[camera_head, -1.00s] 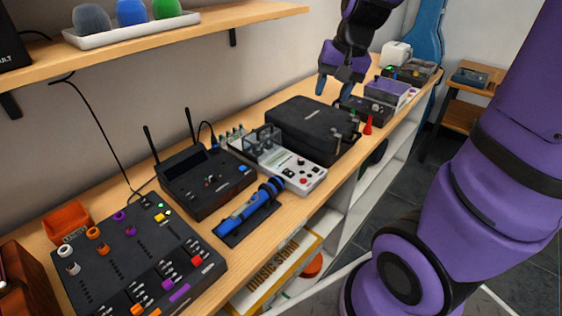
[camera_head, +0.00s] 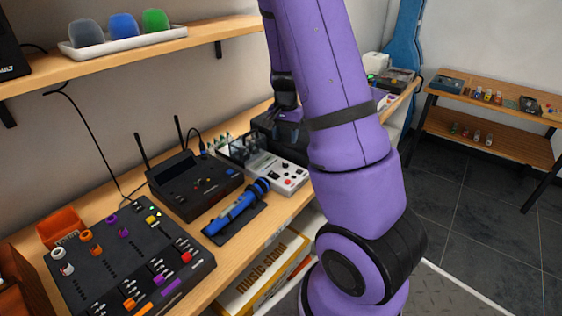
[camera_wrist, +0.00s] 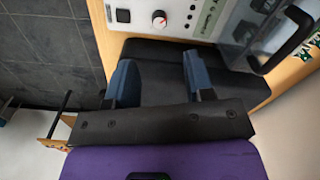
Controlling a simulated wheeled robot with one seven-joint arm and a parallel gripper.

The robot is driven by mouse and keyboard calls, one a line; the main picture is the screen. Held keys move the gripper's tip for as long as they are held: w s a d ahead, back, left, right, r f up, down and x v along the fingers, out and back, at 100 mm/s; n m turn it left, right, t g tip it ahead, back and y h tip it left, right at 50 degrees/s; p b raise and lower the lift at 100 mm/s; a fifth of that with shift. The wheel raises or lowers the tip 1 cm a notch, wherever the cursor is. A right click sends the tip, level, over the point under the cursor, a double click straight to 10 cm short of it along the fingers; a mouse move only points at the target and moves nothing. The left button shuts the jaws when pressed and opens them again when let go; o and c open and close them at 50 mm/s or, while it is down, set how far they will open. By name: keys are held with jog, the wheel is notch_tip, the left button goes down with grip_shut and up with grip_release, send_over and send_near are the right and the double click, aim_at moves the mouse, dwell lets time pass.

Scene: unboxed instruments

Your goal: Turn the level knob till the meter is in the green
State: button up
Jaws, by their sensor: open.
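A white instrument (camera_head: 262,168) stands mid-bench in the head view, with a clear part at its back left. In the wrist view its panel (camera_wrist: 190,27) runs along the top edge, with a white and red knob (camera_wrist: 159,19), a dark window and small buttons. No meter needle or green band can be made out. My gripper (camera_head: 289,128) is over the black case just right of the instrument, partly behind my arm. In the wrist view my gripper (camera_wrist: 160,78) is open and empty, its blue fingers over the case (camera_wrist: 160,52), apart from the knob.
A shelf (camera_head: 215,35) hangs above. My arm hides part of the right bench. A small table (camera_head: 490,120) stands far right.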

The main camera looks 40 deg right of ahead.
aim_at(286, 162)
notch_tip(286, 162, down, 10)
jog(key=shift+r, duration=0.1)
dwell(0.4)
grip_shut()
